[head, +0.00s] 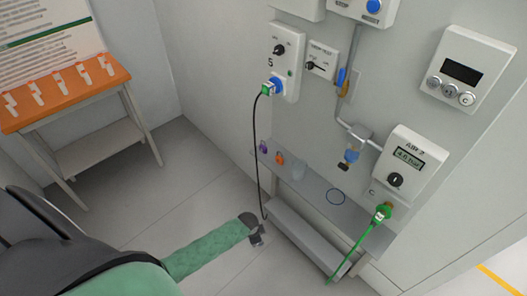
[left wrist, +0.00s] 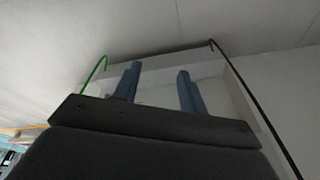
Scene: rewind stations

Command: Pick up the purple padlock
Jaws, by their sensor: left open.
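The purple padlock (head: 263,149) is small and stands at the left end of the narrow grey shelf (head: 316,196) under the wall panel. My left gripper (head: 258,238) is below and in front of the shelf in the head view, near the hanging black cable, and apart from the padlock. In the left wrist view my left gripper (left wrist: 158,72) has its two blue fingers spread, with nothing between them. The padlock cannot be made out in the left wrist view. My right gripper is in neither view.
A black cable (head: 256,160) hangs by the shelf's left end. A green hose (head: 354,250) hangs at right.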

